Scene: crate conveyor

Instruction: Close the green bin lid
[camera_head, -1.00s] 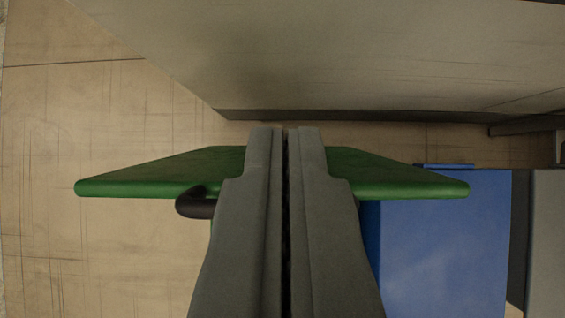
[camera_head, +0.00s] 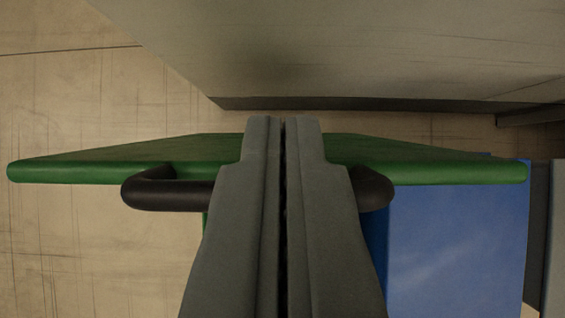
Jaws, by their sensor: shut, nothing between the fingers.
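The green bin lid (camera_head: 440,172) spans the middle of the view as a thin slab seen nearly edge-on, its near edge facing me. A dark bar handle (camera_head: 168,194) is on its near edge and shows on both sides of my gripper. My gripper (camera_head: 283,122) is shut and empty, in front of the lid's middle. It hides the centre of the lid and of the handle. I cannot tell whether the fingers touch the lid. Only a sliver of green shows below the lid, left of my gripper; the rest of the bin is hidden.
A blue bin (camera_head: 455,250) stands just right of my gripper, partly under the lid's right end. A grey thing (camera_head: 555,240) is beyond it at the right edge. A pale wall (camera_head: 340,50) rises behind the lid. Bare floor (camera_head: 90,250) is at the left.

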